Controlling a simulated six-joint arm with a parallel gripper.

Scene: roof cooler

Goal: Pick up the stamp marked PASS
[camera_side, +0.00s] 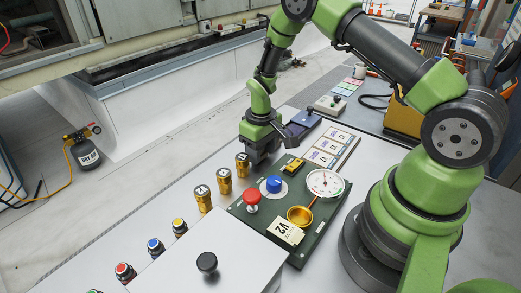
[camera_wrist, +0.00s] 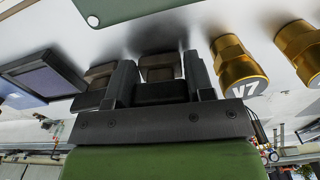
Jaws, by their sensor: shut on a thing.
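My gripper (camera_side: 262,152) is low over the light bench top, beside the row of brass fittings. In the wrist view my gripper (camera_wrist: 160,85) is closed around a dark block with a greyish-tan end (camera_wrist: 158,62), which looks like a stamp. A similar block (camera_wrist: 100,72) stands just outside the finger on the left. No PASS marking is readable on either block, so I cannot tell which one bears it. In the side view the gripper hides both blocks. I cannot tell whether the held one touches the bench.
Brass fittings (camera_side: 224,181) stand close to the gripper; one marked V7 (camera_wrist: 238,68) is right of it in the wrist view. A green panel (camera_side: 262,224) with gauge (camera_side: 325,183) and red knob (camera_side: 252,198) lies in front. A blue screen device (camera_side: 303,122) is behind.

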